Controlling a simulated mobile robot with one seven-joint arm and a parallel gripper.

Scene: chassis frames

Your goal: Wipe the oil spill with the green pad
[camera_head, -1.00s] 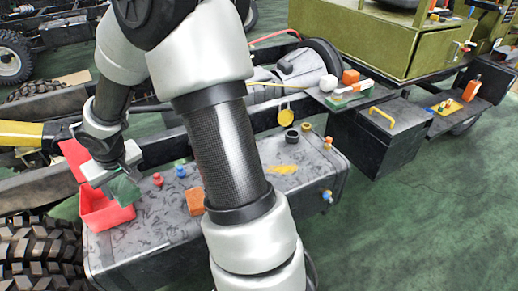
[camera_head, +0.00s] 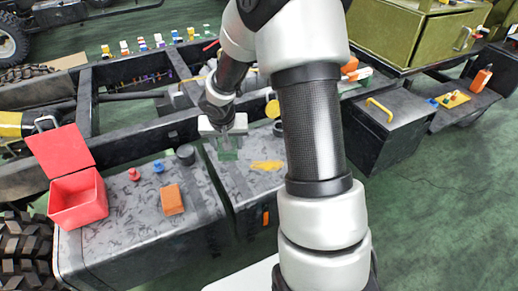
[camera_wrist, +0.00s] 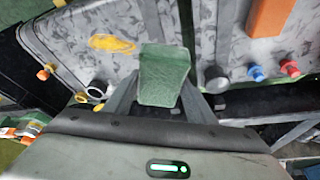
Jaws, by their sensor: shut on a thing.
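My gripper (camera_head: 225,136) is shut on the green pad (camera_head: 228,152). It holds the pad above the dark tank top, just left of the oil spill. The pad also shows between the fingers in the wrist view (camera_wrist: 165,75). The oil spill is a flat yellow-orange patch (camera_head: 266,165) on the tank top. In the wrist view the spill (camera_wrist: 112,43) lies left of the pad, with a gap of tank surface between them. Whether the pad touches the surface cannot be told.
An open red box (camera_head: 78,200) stands at the tank's left end. A yellow-handled black box (camera_head: 385,135) stands to the right.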

